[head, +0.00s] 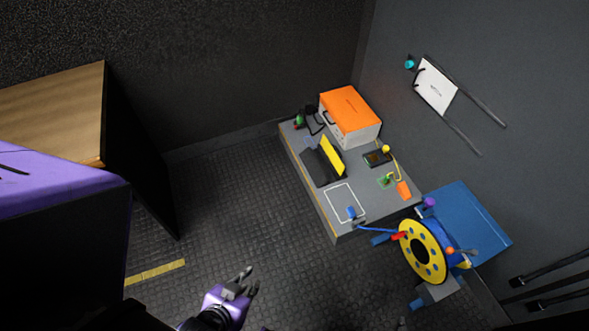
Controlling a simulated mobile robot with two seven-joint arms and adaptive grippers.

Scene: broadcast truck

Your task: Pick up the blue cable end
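The blue cable end (351,212) lies near the front corner of the low grey table (312,183), at the lower edge of a white outlined rectangle. A blue cable (375,230) runs from near it off the table edge to a yellow cable reel (407,239). My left gripper (252,277) is at the bottom of the head view, over the floor, to the lower left of the table and well apart from the cable end. Its fingers are spread with nothing between them. My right gripper does not show.
An orange-topped case (350,108), a black and yellow item (324,165) and small coloured connectors stand on the table. A blue box (467,225) is behind the reel. A wooden-topped cabinet (60,110) is at left.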

